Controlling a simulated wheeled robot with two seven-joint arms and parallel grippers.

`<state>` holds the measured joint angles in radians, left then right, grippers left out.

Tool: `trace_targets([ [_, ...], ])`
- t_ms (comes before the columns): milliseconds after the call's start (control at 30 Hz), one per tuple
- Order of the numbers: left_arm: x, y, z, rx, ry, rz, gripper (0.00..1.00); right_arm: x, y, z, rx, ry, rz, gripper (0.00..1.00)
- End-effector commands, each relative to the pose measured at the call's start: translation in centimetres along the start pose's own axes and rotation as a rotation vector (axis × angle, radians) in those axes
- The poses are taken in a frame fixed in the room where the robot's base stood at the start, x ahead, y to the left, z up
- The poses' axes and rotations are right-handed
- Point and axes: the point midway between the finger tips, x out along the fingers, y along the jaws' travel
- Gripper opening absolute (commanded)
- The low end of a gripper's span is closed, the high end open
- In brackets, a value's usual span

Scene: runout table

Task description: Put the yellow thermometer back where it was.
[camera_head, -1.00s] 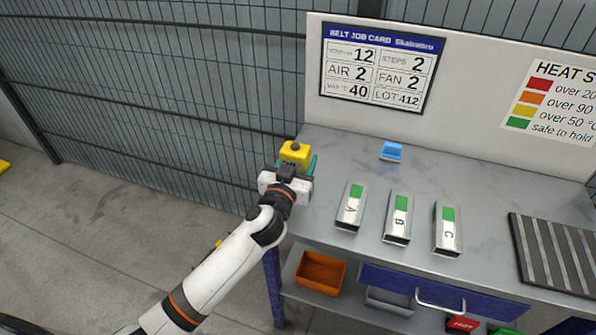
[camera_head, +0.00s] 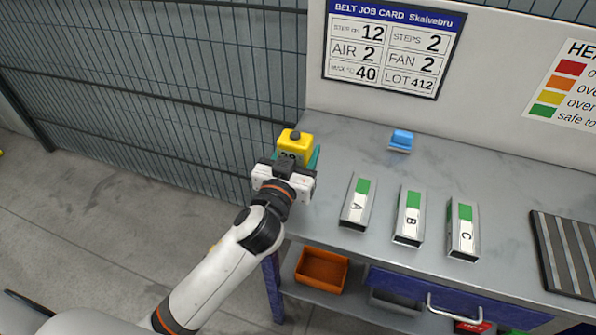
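The yellow thermometer (camera_head: 295,143) has a dark knob on top and a small dark display on its front. It is upright at the left end of the grey table (camera_head: 335,139). My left gripper (camera_head: 297,158) has its teal fingers on both sides of the thermometer and is shut on it. The gripper's white body hides the thermometer's lower part, so I cannot tell whether it touches the table. My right gripper is not in view.
Metal blocks A (camera_head: 357,202), B (camera_head: 409,216) and C (camera_head: 462,230), with green tops, lie on the table. A blue block (camera_head: 401,140) sits behind them. A ribbed dark rack (camera_head: 568,255) is at right. An orange bin (camera_head: 322,270) is below. A wire fence (camera_head: 150,90) stands behind.

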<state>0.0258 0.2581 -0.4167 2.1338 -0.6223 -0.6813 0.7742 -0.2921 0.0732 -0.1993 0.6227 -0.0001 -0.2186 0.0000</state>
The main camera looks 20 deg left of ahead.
Motion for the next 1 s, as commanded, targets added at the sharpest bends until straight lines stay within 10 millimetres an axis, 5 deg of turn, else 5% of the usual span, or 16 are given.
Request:
trace_targets([
  [167,0.0,0.0,-1.9,0.001,-0.001,0.0,0.28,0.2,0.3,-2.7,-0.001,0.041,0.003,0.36],
  [333,0.0,0.0,-4.1,0.0,-0.001,0.001,0.28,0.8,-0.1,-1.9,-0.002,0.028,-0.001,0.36],
  [500,0.1,0.0,-4.3,0.0,-0.004,-0.001,0.28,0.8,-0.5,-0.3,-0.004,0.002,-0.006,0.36],
  [767,0.1,0.0,-4.8,-0.001,-0.004,0.0,0.28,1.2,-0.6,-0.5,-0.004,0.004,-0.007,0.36],
  [800,0.1,0.0,-4.7,0.0,-0.002,0.0,0.61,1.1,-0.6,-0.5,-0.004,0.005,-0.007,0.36],
  [900,0.1,0.0,-4.7,0.0,-0.001,0.0,0.76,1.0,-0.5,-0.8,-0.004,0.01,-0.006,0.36],
  [1000,0.1,0.0,-4.7,0.0,-0.001,0.0,0.76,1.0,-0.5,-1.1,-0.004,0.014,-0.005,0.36],
])
